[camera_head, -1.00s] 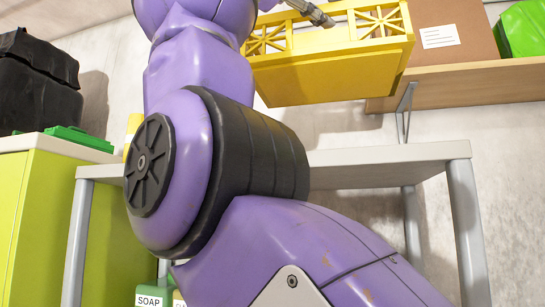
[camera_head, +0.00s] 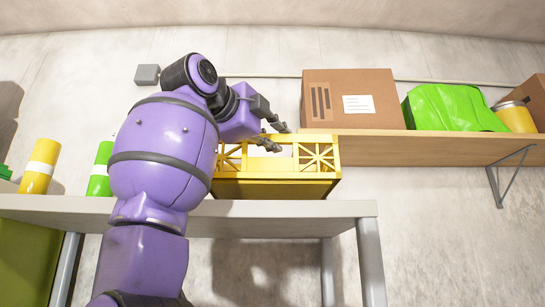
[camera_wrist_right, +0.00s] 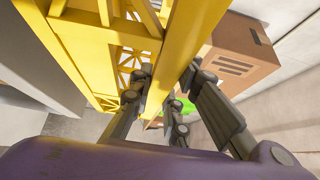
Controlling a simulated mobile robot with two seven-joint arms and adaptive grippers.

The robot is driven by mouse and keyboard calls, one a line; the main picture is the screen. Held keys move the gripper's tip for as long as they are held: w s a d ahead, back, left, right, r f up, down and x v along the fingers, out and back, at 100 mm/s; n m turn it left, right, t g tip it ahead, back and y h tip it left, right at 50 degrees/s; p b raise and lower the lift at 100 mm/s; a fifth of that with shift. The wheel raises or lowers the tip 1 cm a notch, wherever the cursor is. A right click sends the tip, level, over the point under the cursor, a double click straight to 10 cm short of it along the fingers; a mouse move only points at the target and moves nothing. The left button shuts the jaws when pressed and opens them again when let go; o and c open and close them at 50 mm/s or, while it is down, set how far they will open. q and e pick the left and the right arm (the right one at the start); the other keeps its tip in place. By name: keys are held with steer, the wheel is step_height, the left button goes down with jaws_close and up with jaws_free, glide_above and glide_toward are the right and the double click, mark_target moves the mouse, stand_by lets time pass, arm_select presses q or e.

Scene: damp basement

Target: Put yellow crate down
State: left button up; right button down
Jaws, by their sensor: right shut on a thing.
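The yellow crate (camera_head: 275,190) has lattice side panels. In the head view it is just above or at the level of the grey tabletop (camera_head: 345,208); I cannot tell whether they touch. My right gripper (camera_head: 276,139) is at the crate's upper rim, its arm reaching in from the left. In the right wrist view my right gripper (camera_wrist_right: 167,85) is shut on a wall of the crate (camera_wrist_right: 182,45), with fingers on both sides of it. My left gripper is not in view.
A wall shelf (camera_head: 430,146) to the right holds a cardboard box (camera_head: 330,100), a green bag (camera_head: 447,108) and a yellow can (camera_head: 515,116). The tabletop right of the crate looks clear.

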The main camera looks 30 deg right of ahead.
mark_target(273, 158)
steer(key=f, duration=0.3)
steer(key=shift+w+d+f, duration=0.1)
steer(key=shift+d+f, duration=0.05)
steer(key=shift+d, duration=0.2)
steer(key=shift+w+f, duration=0.15)
steer(key=shift+f, duration=0.1)
steer(key=shift+a, duration=0.1)
steer(key=c, duration=1.7)
jaws_free()
steer(key=shift+f, duration=0.2)
steer(key=shift+o, duration=0.2)
steer(key=shift+r, duration=0.25)
steer(key=v, duration=1.2)
steer(key=shift+b, duration=0.4)
